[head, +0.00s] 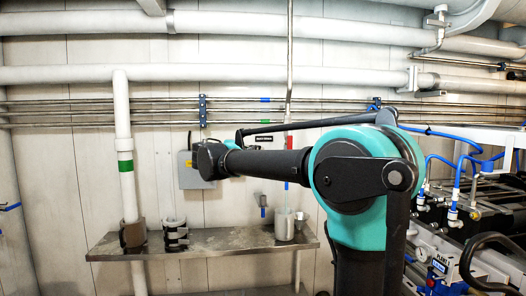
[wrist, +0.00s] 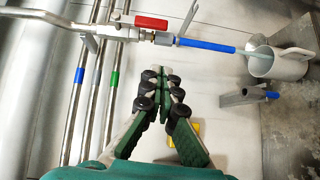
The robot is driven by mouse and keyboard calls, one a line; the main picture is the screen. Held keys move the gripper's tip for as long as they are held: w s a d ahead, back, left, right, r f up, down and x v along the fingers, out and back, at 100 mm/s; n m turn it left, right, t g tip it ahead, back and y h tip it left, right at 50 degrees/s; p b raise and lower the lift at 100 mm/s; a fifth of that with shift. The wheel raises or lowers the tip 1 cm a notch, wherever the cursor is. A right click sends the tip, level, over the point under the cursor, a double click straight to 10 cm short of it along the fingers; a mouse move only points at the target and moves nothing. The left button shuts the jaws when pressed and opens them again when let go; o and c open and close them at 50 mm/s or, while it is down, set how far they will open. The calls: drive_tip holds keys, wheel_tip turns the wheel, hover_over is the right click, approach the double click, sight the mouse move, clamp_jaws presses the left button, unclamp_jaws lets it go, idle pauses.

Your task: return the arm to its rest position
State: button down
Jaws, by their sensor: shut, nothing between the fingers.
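My arm (head: 265,161) stretches leftward from its teal joint across the middle of the head view, above the shelf. Its dark wrist end is in front of the wall, and the fingers cannot be made out there. In the wrist view my gripper (wrist: 165,75) has green fingers with dark knuckles, their tips together and nothing between them. The fingers point at the pale wall panels and touch nothing that I can see.
A red-handled valve (wrist: 151,22) and blue hose (wrist: 207,46) lead toward the jug. Pipes line the wall; machinery with blue hoses (head: 458,170) stands right.

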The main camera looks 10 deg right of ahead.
drive_tip(key=shift+s+a, duration=0.15)
drive_tip(key=s+d+f+m+g+y, duration=0.15)
drive_tip(key=s+d+f, duration=0.25)
drive_tip(key=f, duration=0.5)
drive_tip(key=s+d+f+m+g+y, duration=0.1)
drive_tip(key=s+d+f+g+y, duration=0.25)
drive_tip(key=f, duration=0.55)
drive_tip(key=s+d+f+m+g, duration=0.1)
drive_tip(key=s+d+f, duration=0.4)
drive_tip(key=f, duration=0.4)
drive_tip(key=s+a+f+m+g+y, duration=0.1)
drive_tip(key=s+a+f+m+y, duration=0.1)
drive_tip(key=s+f, duration=0.9)
drive_tip(key=s+a+f+m+g+y, duration=0.1)
drive_tip(key=s+f+y, duration=0.4)
drive_tip(key=s+f, duration=0.6)
drive_tip(key=a+m, duration=0.1)
drive_tip(key=a, duration=0.1)
drive_tip(key=shift+a+m, duration=0.3)
drive_tip(key=shift+m, duration=0.05)
